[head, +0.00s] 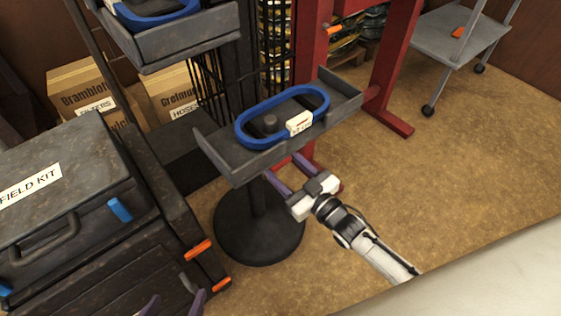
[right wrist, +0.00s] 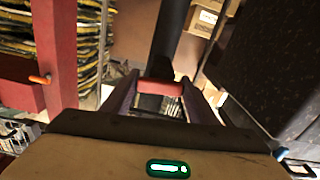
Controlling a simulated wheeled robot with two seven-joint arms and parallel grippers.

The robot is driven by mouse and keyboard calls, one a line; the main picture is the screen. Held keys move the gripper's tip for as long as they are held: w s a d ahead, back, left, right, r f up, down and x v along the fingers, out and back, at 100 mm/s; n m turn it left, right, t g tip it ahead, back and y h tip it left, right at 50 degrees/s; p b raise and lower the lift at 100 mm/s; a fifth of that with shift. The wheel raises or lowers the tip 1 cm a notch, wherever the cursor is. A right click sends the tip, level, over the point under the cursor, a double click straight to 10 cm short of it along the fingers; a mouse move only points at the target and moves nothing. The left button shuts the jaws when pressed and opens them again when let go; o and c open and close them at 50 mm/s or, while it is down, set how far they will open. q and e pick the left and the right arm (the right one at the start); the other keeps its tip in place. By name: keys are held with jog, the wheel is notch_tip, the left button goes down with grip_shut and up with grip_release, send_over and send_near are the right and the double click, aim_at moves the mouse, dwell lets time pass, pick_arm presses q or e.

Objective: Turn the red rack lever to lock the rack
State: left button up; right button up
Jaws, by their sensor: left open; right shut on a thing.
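A red bar (right wrist: 160,87), apparently the grip of the red rack lever, lies crosswise between the purple fingers of my right gripper (right wrist: 158,90) in the right wrist view. The gripper is shut on it. In the head view my right gripper is beside the dark tray stand (head: 347,101), with its fingertips partly hidden under the tray's edge. My left gripper (head: 173,304) shows only its two purple fingertips at the bottom edge of the head view. It is open, empty and apart from the lever.
A blue oval ring (head: 240,130) with a white tag lies on the tray. A dark field kit case (head: 95,172) stands on a dark unit at left, with orange handles (head: 198,249) at its edge. Red posts (head: 392,60) and a grey cart (head: 450,37) stand behind. Floor at right is clear.

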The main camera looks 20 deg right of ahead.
jog(key=shift+n, duration=0.8)
jog(key=n, duration=0.2)
jog(key=shift+n+p, duration=0.4)
jog(key=n, duration=0.3)
jog(key=shift+n, duration=0.3)
jog(key=n, duration=0.4)
jog(key=shift+f, duration=0.1)
jog(key=n+b, duration=0.1)
jog(key=n, duration=0.1)
jog(key=shift+n, duration=0.4)
pick_arm(q)
jog(key=shift+w+r, duration=0.1)
jog(key=shift+w, duration=0.1)
pick_arm(e)
jog(key=shift+n, duration=0.9)
pick_arm(q)
jog(key=shift+s, duration=0.15)
pick_arm(e)
jog(key=o, duration=1)
jog(key=shift+o, duration=0.2)
